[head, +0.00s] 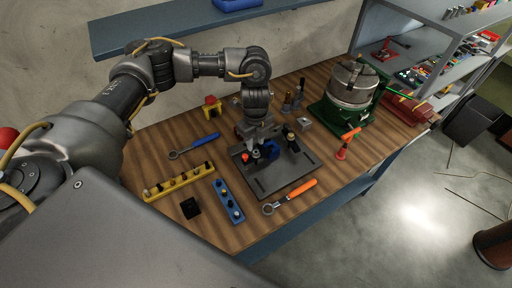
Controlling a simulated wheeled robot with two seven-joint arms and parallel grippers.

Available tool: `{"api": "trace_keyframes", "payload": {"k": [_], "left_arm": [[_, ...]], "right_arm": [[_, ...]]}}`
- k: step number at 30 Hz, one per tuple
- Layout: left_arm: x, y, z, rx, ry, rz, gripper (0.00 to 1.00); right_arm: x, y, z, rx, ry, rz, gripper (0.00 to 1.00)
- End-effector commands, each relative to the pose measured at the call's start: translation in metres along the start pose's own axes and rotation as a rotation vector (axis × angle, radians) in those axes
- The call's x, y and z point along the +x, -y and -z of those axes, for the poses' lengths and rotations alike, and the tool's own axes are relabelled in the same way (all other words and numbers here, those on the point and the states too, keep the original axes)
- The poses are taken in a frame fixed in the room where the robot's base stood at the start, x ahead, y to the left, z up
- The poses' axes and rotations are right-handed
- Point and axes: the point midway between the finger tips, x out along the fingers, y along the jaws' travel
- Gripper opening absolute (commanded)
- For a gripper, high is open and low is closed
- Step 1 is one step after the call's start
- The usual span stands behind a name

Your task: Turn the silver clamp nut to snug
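A dark fixture plate (273,181) lies on the wooden bench top. My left gripper (257,150) points down over the back left part of this plate, among small fittings. A blue part (271,148) and a small red part (245,157) show right by the fingers. A dark upright post with a pale fitting (291,136) stands just right of the gripper. I cannot make out the silver clamp nut; the gripper and fittings crowd that spot. The fingers are too small and covered to tell whether they are open or shut. My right gripper is not in view.
A blue-handled wrench (194,146) lies left of the plate, an orange-handled wrench (289,197) in front. A yellow rail (179,182) and a blue rail (228,201) hold small parts.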

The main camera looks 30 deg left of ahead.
Motion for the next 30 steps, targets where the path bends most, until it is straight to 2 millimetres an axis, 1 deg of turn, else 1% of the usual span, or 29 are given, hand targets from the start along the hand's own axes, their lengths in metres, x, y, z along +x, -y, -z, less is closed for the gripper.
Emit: {"api": "trace_keyframes", "payload": {"k": [1, 3, 7, 12, 16, 20, 23, 27, 30], "left_arm": [[0.01, 0.0, 0.001, -0.001, -0.003, -0.003, 0.3], [0.02, 0.0, 0.002, -0.001, -0.002, -0.003, 0.3], [0.036, 0.001, 0.002, 0.002, -0.002, -0.001, 0.3], [0.045, 0.001, 0.002, 0.003, 0.0, 0.0, 0.3], [0.046, 0.002, 0.001, 0.004, 0.0, 0.001, 0.3], [0.046, 0.002, 0.002, 0.004, 0.0, 0.001, 0.3], [0.046, 0.002, 0.002, 0.004, 0.0, 0.001, 0.18], [0.046, 0.002, 0.002, 0.004, 0.0, 0.001, 0.0], [0.046, 0.002, 0.002, 0.006, 0.0, 0.001, 0.0]], "right_arm": [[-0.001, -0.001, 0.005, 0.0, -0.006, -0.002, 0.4], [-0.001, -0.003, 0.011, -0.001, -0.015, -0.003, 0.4], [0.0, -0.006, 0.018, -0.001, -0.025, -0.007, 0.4], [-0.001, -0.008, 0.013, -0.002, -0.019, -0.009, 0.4], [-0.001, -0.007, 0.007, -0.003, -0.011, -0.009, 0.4], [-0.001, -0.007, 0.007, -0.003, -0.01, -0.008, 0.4], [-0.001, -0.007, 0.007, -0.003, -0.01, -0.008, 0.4], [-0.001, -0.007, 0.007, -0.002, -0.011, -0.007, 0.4], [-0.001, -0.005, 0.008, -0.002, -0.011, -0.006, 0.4]]}}
